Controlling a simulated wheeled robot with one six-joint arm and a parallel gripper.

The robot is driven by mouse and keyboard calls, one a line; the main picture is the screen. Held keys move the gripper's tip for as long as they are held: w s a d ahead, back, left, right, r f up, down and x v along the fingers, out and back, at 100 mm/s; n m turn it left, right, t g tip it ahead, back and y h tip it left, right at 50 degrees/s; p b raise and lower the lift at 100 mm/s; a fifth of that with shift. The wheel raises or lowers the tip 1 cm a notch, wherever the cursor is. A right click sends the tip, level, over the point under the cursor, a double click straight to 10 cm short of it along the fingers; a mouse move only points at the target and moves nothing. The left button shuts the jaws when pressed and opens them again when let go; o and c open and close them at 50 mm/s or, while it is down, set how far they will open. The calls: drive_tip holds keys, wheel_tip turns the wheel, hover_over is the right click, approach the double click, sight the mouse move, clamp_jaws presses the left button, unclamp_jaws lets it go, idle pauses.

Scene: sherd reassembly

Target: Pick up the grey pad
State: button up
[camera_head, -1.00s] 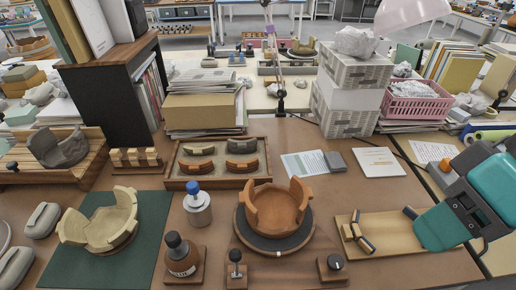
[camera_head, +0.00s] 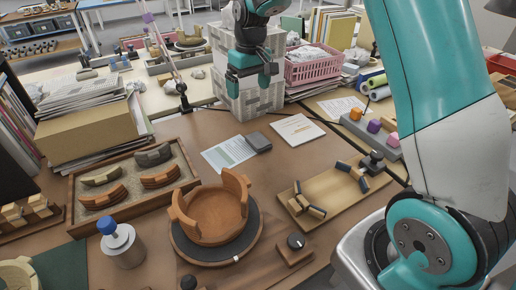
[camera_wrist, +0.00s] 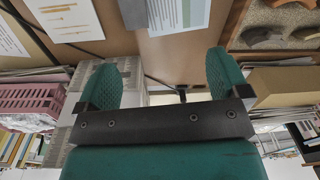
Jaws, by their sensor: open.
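The grey pad (camera_head: 258,142) is a small dark grey block. It lies flat on the brown table between a printed sheet (camera_head: 228,154) and a white sheet (camera_head: 297,130). In the wrist view the pad (camera_wrist: 133,12) shows at the top edge, partly cut off, between the two sheets. My gripper (camera_head: 250,80) has teal fingers and hangs above the back of the table, behind the pad and in front of the white stacked boxes. In the wrist view my gripper (camera_wrist: 165,75) is open, with its fingers wide apart and nothing between them.
A terracotta bowl (camera_head: 216,213) on a dark turntable stands in front of the pad. A sherd tray (camera_head: 75,196) is at left and a wooden board (camera_head: 325,190) at right. White boxes (camera_head: 245,98) and a pink basket (camera_head: 312,66) stand behind. The table around the pad is mostly clear.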

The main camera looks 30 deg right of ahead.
drive_tip(key=m, duration=0.1)
approach(258, 140)
drive_tip(key=f, duration=0.3)
drive_tip(key=shift+w+a+f+h, duration=0.15)
drive_tip(key=shift+w+f+h, duration=0.05)
drive_tip(key=shift+w+h, duration=0.1)
drive_tip(key=shift+s+f+p, duration=0.1)
drive_tip(key=shift+f+p, duration=0.5)
drive_tip(key=shift+f, duration=2.4)
drive_tip(key=c, duration=1)
wheel_tip(258, 140, up, 10)
drive_tip(key=shift+b, duration=0.45)
